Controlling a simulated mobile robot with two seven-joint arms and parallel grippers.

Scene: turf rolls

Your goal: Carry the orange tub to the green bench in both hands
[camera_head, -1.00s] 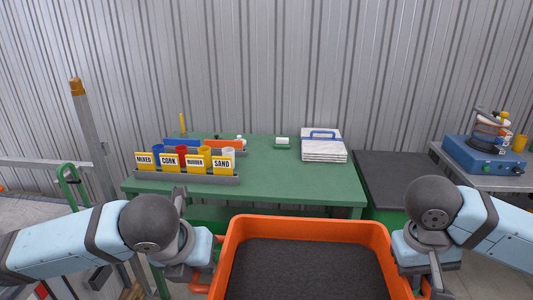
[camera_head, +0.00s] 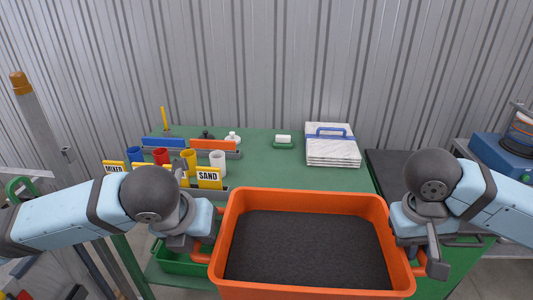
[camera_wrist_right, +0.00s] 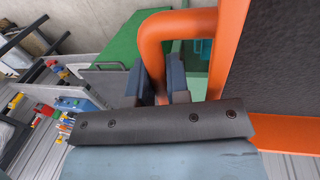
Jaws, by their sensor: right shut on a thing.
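The orange tub (camera_head: 305,200), with a dark granular fill, is level in front of me in the head view, overlapping the front of the green bench (camera_head: 270,165). My right gripper (camera_head: 418,262) is at the tub's right side handle. In the right wrist view its dark fingers (camera_wrist_right: 163,85) are shut on the orange handle (camera_wrist_right: 170,28). My left gripper (camera_head: 200,250) is at the left side handle, and its fingers are mostly hidden by the hand. The tub appears held level between both hands. Its underside is hidden.
On the bench's left stand a rack of labelled cups (camera_head: 208,178) and a grey tray with blue and orange blocks (camera_head: 208,145). A stack of white sheets (camera_head: 332,148) lies at the back right. Bare green top shows between them. A dark-topped surface (camera_head: 388,165) adjoins the right.

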